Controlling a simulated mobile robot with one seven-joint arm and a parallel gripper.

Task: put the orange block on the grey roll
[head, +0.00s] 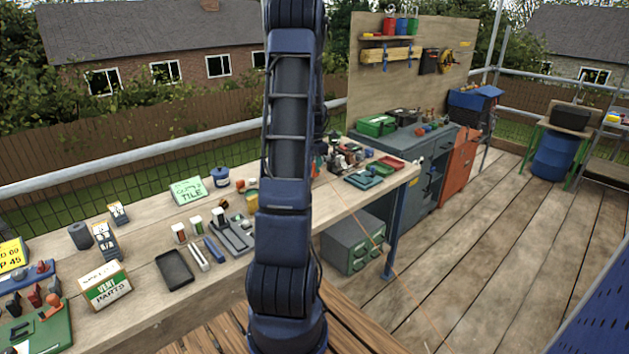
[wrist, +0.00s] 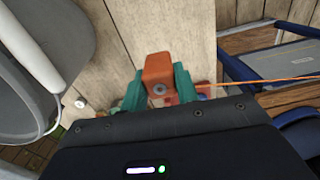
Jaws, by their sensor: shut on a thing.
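The orange block (wrist: 158,68) is held between the green fingers of my gripper (wrist: 159,90) in the wrist view. The gripper is shut on it, and wooden planks show behind the block. In the head view my arm hides most of the gripper, and I cannot clearly make out the block there. A dark grey roll (head: 81,236) stands upright on the left part of the wooden bench in the head view, near the back edge. The roll's top looks bare. My gripper is well to the right of it.
The bench (head: 140,252) also holds small label-fronted boxes (head: 104,286), a black tray (head: 174,268), a green tile sign (head: 188,190) and a blue tin (head: 220,176). A metal rail (head: 150,155) runs behind it. A thin orange line (wrist: 255,83) stretches right from the block area.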

